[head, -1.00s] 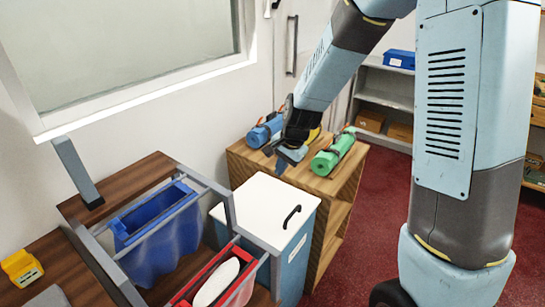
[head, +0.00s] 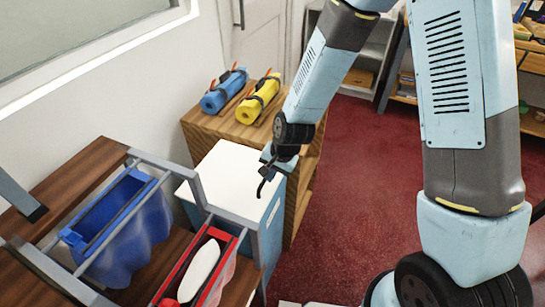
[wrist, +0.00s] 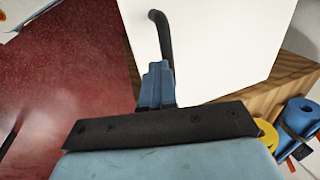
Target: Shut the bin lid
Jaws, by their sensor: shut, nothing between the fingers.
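The bin (head: 268,235) has a blue body and a white lid (head: 222,172) with a black handle (head: 265,183) near its right edge. The lid lies flat or nearly flat over the body; I cannot tell whether a small gap is left. My gripper (head: 268,165) is over the lid's right edge, close to the handle. In the wrist view, the fingers (wrist: 156,72) are together and empty, overlapping the white lid (wrist: 215,45) beside the handle (wrist: 163,35). Whether they touch it is unclear.
A wooden shelf unit (head: 205,125) behind the bin carries a blue roll (head: 223,92) and a yellow roll (head: 258,100). Left of the bin is a frame with a blue bag (head: 135,240) and a red bag (head: 228,265). Red floor (head: 345,190) is open to the right.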

